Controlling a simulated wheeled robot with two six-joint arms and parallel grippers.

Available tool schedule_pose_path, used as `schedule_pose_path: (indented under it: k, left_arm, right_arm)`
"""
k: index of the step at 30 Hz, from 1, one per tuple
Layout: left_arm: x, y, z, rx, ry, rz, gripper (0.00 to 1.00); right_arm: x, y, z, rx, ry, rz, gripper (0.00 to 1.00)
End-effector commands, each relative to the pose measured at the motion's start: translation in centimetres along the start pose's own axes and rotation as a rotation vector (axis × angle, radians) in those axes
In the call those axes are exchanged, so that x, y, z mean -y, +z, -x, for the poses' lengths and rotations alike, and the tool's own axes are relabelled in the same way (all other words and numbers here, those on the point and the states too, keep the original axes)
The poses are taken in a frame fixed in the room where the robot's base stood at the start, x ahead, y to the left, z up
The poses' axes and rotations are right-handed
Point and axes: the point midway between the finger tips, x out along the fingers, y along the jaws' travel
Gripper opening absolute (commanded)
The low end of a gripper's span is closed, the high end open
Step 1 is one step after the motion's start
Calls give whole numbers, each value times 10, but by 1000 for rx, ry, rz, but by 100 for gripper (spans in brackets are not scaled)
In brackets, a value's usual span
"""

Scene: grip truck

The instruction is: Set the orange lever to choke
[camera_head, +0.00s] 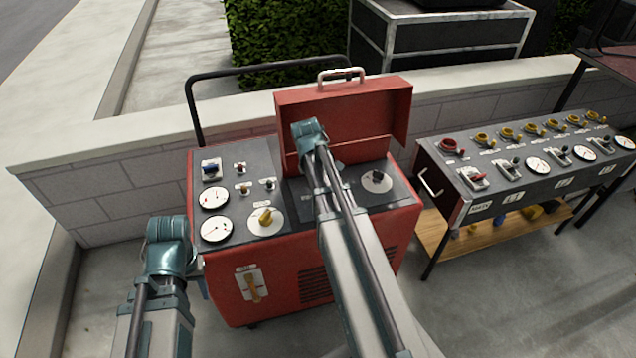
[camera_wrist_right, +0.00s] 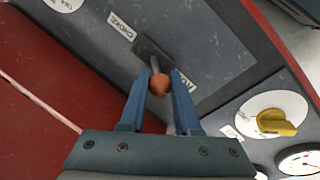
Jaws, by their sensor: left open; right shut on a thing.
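The orange lever's round knob (camera_wrist_right: 159,84) is between the two blue fingers of my right gripper (camera_wrist_right: 158,88) in the right wrist view. The fingers are shut on it. Its dark slot (camera_wrist_right: 152,52) runs between the CHOKE label (camera_wrist_right: 122,26) at the upper left and a partly covered label (camera_wrist_right: 188,82) at the right. The fingers hide part of the slot, so the lever's exact setting is hard to tell. In the head view my right arm covers the lever. My left gripper (camera_head: 203,286) is open and empty at the front left of the red generator (camera_head: 282,258), mostly hidden by its wrist.
The generator's red lid (camera_head: 350,112) stands open. A yellow knob (camera_head: 265,216) and gauges (camera_head: 215,198) are on the panel left of my right arm. A yellow-handled switch (camera_head: 252,286) is on the front. A distribution box on a table (camera_head: 520,165) stands at right.

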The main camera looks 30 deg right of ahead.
Motion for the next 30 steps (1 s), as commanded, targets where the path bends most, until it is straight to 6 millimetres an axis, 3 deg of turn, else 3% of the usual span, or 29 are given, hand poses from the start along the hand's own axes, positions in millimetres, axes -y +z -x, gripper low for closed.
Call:
schedule_pose_path:
  k: [14, 30]
  left_arm:
    - [0, 0, 4, 0, 0, 0, 48]
    - [-4, -3, -44, 0, 0, 0, 48]
  right_arm:
    - [-20, 12, 0, -192, -295, -55, 0]
    - [-38, 26, -12, -449, -681, -115, 0]
